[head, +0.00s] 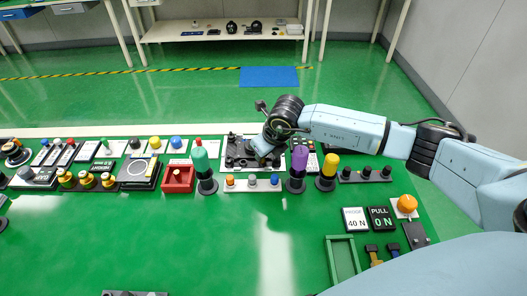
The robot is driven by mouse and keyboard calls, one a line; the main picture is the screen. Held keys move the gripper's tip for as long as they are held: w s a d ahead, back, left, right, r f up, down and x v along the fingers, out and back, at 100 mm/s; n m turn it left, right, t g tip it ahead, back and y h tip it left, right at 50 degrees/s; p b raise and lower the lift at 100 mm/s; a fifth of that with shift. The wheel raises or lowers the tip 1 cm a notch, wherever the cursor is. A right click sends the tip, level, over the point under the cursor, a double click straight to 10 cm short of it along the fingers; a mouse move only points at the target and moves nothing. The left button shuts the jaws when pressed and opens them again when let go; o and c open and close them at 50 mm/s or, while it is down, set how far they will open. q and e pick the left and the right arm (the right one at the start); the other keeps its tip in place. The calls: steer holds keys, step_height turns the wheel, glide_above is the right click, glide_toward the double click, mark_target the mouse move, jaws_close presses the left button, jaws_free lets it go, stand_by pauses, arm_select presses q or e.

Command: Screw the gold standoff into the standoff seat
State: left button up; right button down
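My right arm comes in from the right. Its gripper (263,150) points down at the right part of a dark fixture (236,148) on a pale plate at the table's back edge. The fingertips are too small and too covered by the wrist to show their opening or anything between them. I cannot make out a gold standoff for certain. I cannot tell which part of the fixture is the standoff seat. Several gold-coloured knobs (87,180) stand on a dark base at the left. My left gripper is not in view.
Close to the gripper stand a green-topped post (201,162), a purple-topped post (298,164), a yellow-topped post (328,170) and a strip of coloured buttons (252,184). A red bin (178,180) is left of them. The green table's front middle (200,245) is clear.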

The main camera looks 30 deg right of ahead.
stand_by(0.4)
steer(key=c, duration=1.3)
jaws_free()
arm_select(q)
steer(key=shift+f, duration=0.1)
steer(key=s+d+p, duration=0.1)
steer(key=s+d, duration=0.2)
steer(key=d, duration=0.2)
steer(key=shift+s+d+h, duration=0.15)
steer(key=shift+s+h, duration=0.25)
arm_select(e)
steer(key=v, duration=1.3)
steer(key=shift+s+d+r, duration=0.1)
steer(key=shift+s, duration=0.05)
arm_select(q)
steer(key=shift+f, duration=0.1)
